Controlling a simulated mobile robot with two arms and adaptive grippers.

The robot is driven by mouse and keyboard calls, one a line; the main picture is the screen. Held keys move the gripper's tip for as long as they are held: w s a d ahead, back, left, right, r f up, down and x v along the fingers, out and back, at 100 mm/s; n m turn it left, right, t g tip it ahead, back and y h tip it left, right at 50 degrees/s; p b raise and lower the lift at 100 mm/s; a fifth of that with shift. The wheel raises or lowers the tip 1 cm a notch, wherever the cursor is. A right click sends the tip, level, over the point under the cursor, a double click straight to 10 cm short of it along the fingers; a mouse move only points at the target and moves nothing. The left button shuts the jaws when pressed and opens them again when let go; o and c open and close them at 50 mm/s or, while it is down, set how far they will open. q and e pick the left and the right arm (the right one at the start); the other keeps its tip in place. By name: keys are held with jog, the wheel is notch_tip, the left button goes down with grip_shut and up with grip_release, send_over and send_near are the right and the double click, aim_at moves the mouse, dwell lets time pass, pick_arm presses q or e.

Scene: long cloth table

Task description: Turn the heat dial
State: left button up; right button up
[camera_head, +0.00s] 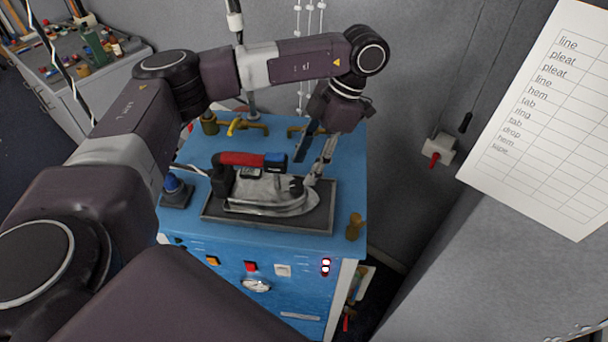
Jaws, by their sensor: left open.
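A steam iron (268,193) with a red, black and blue handle rests on a dark tray (214,214) on top of a blue machine (345,194). The iron's nose points right. I cannot clearly make out the heat dial; the gripper and the handle may hide part of the iron's top. My left gripper (307,170) is open, its fingers pointing down above the nose end of the iron, right of the handle. I cannot tell whether a fingertip touches the iron. My right gripper is not in view.
Brass taps (247,127) stand behind the iron. A blue-topped knob (173,187) is at left, a brass fitting (355,227) at right. A paper chart (545,115) hangs at right.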

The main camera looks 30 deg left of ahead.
aim_at(298, 184)
pick_arm(q)
jog(key=x, duration=0.3)
jog(key=shift+s, duration=0.2)
jog(key=shift+s+a+f+p, duration=0.15)
jog(key=shift+f+p, duration=0.2)
jog(key=shift+f, duration=0.35)
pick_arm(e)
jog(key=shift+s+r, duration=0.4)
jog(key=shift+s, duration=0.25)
pick_arm(q)
grip_shut()
jog(key=shift+f+m+t+b, duration=0.1)
jog(key=shift+m+t+b, duration=0.2)
jog(key=shift+m+b, duration=0.2)
jog(key=shift+m+y+b, duration=0.4)
jog(key=shift+m+b, duration=0.1)
jog(key=shift+m, duration=0.4)
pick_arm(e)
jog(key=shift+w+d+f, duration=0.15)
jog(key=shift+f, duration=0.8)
